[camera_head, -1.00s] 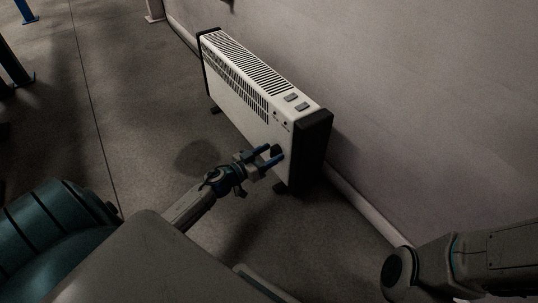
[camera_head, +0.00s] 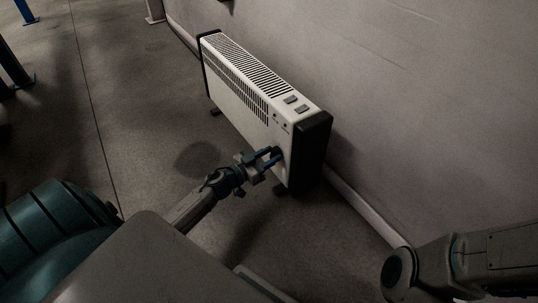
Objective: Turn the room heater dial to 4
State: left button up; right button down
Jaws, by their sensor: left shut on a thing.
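The room heater (camera_head: 258,110) is a long white box with black end caps and a slotted top, standing on the floor by the wall. My left gripper (camera_head: 270,156) is at the lower front face of the heater, near its right end. Its blue fingers are shut on the heater dial, which the fingers mostly hide. The dial's numbers and pointer are too small and dark to read. Of my right arm (camera_head: 450,268) only links show at the lower right; its gripper is out of view.
The wall (camera_head: 420,120) with its pale skirting (camera_head: 365,213) runs close behind the heater. Two grey switches (camera_head: 296,104) sit on the heater's top. The floor (camera_head: 140,110) left of the heater is clear.

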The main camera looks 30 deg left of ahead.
pick_arm(q)
jog(key=m+p, duration=0.1)
jog(key=m, duration=0.7)
jog(key=shift+d+p, duration=0.1)
jog(key=shift+p, duration=0.3)
jog(key=m, duration=0.5)
jog(key=shift+f+h, duration=0.2)
jog(key=shift+h, duration=0.2)
jog(key=m, duration=0.4)
jog(key=shift+m+h+b, duration=0.3)
jog(key=shift+m, duration=0.1)
jog(key=m+b, duration=0.1)
jog(key=m, duration=0.4)
jog(key=shift+f, duration=0.15)
jog(key=m+b, duration=0.1)
jog(key=m, duration=0.2)
jog(key=shift+m, duration=0.4)
jog(key=m+b, duration=0.2)
jog(key=m, duration=0.2)
jog(key=shift+m+g+h, duration=0.3)
jog(key=shift+g, duration=0.1)
jog(key=shift+a+m+b, duration=0.2)
jog(key=shift+m+b, duration=1)
jog(key=shift+m, duration=1)
